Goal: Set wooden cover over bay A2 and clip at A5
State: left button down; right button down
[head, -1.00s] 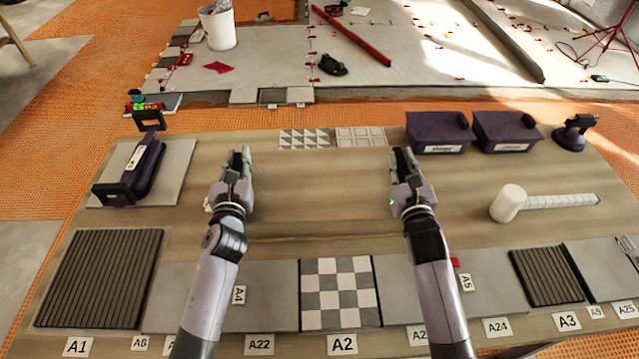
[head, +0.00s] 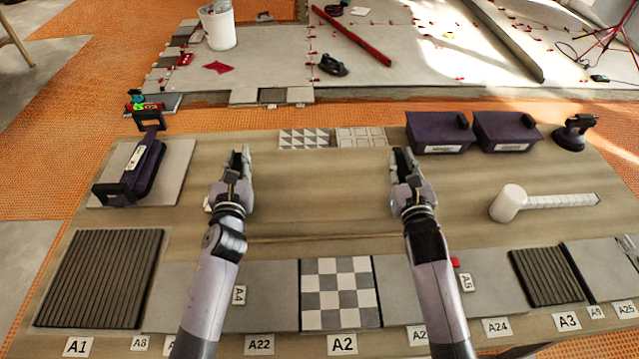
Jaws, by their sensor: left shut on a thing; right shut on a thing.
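The wooden cover (head: 320,200) is a plain wood-coloured board between my two hands, hard to tell from the similar worktop. My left gripper (head: 240,165) is shut on its left side and my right gripper (head: 402,165) is shut on its right side. The fingertips are partly hidden. Its near edge runs just behind the row of bays. Bay A2 (head: 340,293) holds a grey and white checkered tile, uncovered, with its label in front. A small red piece, perhaps the clip (head: 455,262), lies by the A5 label (head: 466,282), beside my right forearm.
A white-headed mallet (head: 510,203) lies at right. Two dark purple boxes (head: 438,134) (head: 506,133) and a suction-cup tool (head: 574,134) stand at the back right. A purple handled tool (head: 140,172) rests on a grey slab at left. Ribbed tiles fill A1 (head: 100,278) and A3 (head: 545,275).

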pick_arm(q)
jog(key=shift+r, duration=0.1)
pick_arm(e)
jog(key=shift+r, duration=0.15)
